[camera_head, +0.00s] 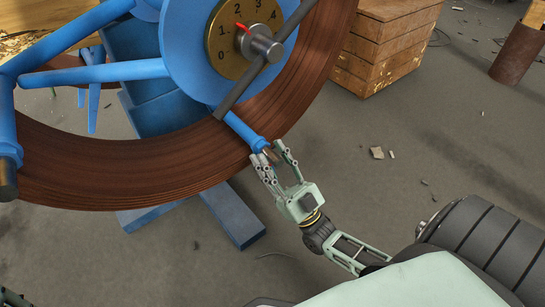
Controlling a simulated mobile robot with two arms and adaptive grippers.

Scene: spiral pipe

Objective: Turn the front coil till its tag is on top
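The front coil (120,180) is a large reddish-brown ring of wound pipe on a blue reel with spokes (95,74). Its top lies outside the view, and I see no tag on the part that shows. A brass dial (232,52) with numbers and a red pointer sits at the blue hub (187,60). A blue spoke end (245,131) with a brownish tip sticks out past the coil's lower right rim. My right gripper (270,152) is at this tip, its fingers apart on either side; contact is unclear.
A grey bar (262,72) crosses the hub and coil. Blue stand feet (232,216) rest on the floor below. A wooden crate (385,50) stands at upper right, and a rusty cylinder (518,52) farther right. The floor between is mostly clear, with small debris (377,152).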

